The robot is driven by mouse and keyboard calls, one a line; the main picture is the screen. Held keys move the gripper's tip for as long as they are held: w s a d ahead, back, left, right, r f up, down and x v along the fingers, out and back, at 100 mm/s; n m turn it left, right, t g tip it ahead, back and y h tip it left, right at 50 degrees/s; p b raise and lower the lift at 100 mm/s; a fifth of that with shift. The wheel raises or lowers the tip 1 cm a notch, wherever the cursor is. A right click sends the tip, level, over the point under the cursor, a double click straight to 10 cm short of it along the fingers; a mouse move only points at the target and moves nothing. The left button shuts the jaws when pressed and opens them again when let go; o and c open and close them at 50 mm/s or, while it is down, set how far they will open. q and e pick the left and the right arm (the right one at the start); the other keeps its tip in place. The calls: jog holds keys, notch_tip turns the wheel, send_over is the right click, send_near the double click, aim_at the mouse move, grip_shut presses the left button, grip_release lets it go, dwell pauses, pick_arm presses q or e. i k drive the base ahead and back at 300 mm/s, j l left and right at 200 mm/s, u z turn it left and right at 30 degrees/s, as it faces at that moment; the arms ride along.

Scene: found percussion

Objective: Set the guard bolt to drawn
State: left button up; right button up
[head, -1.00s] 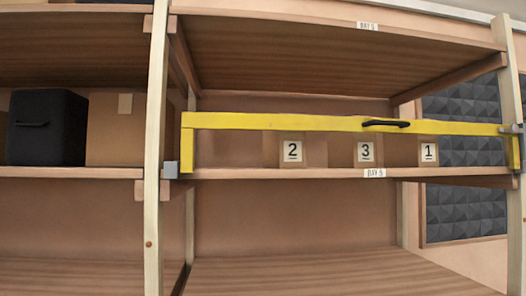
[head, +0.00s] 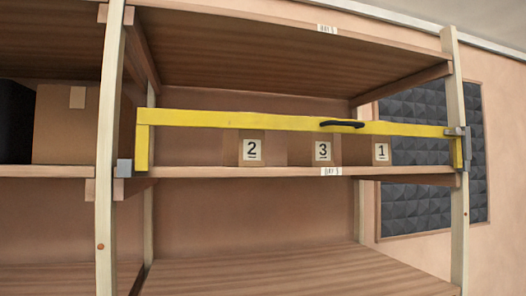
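A yellow guard bar (head: 230,120) spans the front of the middle shelf bay, with a black handle (head: 342,124) right of its middle. Its left leg rests at a grey bracket (head: 124,168) on the left post. At its right end a grey metal fitting (head: 459,140), which looks like the guard bolt, sits on the right post. It is too small to tell the bolt's position. Neither of my grippers is in view.
Behind the bar stand boxes marked 2 (head: 251,151), 3 (head: 322,151) and 1 (head: 381,152) on the shelf (head: 240,171). A cardboard box (head: 62,130) and a black case (head: 14,122) are in the left bay. Dark foam panels (head: 430,150) hang on the wall at right.

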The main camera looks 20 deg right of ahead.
aim_at(457, 130)
jog(key=z, duration=1.65)
